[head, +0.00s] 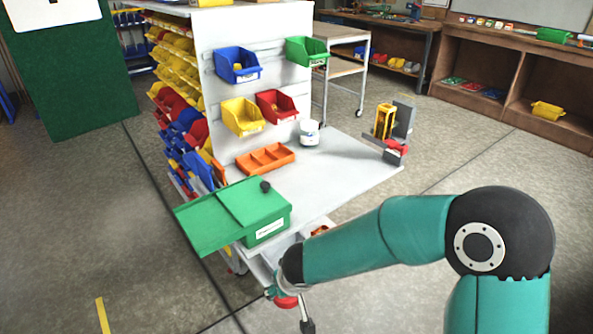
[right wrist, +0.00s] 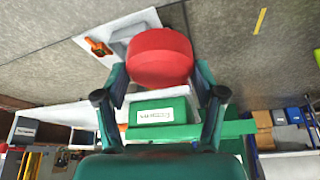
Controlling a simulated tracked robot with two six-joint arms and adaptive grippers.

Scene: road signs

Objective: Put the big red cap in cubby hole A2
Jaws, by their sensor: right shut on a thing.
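The big red cap (right wrist: 160,57) is held between the two fingers of my right gripper (right wrist: 160,76) in the right wrist view. In the head view only a small part of the red cap (head: 286,302) shows, below the end of my right arm, at the front of the workbench and low beside the green box. The right gripper is shut on the cap and mostly hidden there by its own arm. No cubby hole marked A2 can be read in either view. My left gripper is not in view.
Behind are an orange tray (head: 265,158), a white tub (head: 309,133) and coloured bins on a panel. A wooden shelf (head: 497,82) stands back right. Floor is open at right.

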